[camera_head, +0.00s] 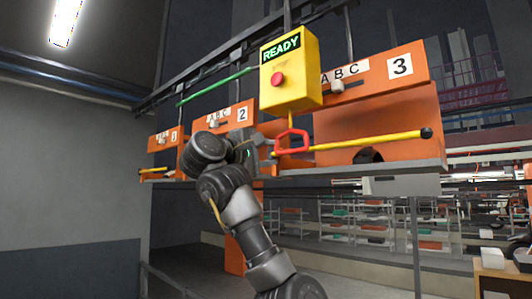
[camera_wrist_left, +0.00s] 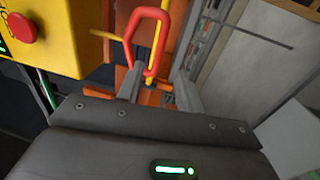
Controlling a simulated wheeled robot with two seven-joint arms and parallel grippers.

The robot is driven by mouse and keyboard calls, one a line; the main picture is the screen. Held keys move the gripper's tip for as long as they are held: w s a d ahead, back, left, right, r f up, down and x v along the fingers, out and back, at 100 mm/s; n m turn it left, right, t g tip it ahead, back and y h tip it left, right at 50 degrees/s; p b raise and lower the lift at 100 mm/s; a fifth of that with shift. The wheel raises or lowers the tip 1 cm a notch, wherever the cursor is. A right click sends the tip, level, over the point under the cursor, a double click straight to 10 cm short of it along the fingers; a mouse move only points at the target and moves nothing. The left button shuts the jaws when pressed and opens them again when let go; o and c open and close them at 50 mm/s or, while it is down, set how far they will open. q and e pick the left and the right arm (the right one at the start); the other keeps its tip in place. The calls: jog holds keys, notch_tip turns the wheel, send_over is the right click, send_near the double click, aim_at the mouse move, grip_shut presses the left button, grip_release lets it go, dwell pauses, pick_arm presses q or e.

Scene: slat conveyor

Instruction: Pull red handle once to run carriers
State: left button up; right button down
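The red handle (camera_head: 291,140) is an open loop hanging just below the yellow control box (camera_head: 305,75). The box carries a lit green READY sign (camera_head: 281,48) and a round red button (camera_head: 278,80). My left gripper (camera_head: 270,147) is close to the left of the handle in the head view. In the left wrist view the red handle (camera_wrist_left: 163,42) lies just ahead of the open fingers (camera_wrist_left: 158,78), with its lower end near the gap between them. I cannot tell whether they touch it. My right gripper is not in view.
Orange stations numbered 2 (camera_head: 242,114) and 3 (camera_head: 400,66) stand behind the box, with another farther left. A yellow rod (camera_head: 370,142) with a black knob runs right past the handle. A grey ledge (camera_head: 400,165) lies under station 3.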

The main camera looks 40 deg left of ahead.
aim_at(290, 152)
pick_arm(q)
jog(key=w+p, duration=0.1)
jog(key=w, duration=0.2)
jog(key=w+r+p, duration=0.1)
jog(key=w+p, duration=0.2)
jog(key=w, duration=0.2)
jog(key=shift+w+r, duration=0.25)
jog(key=shift+w, duration=0.05)
jog(key=shift+w+a, duration=0.1)
jog(key=shift+w, duration=0.4)
grip_shut()
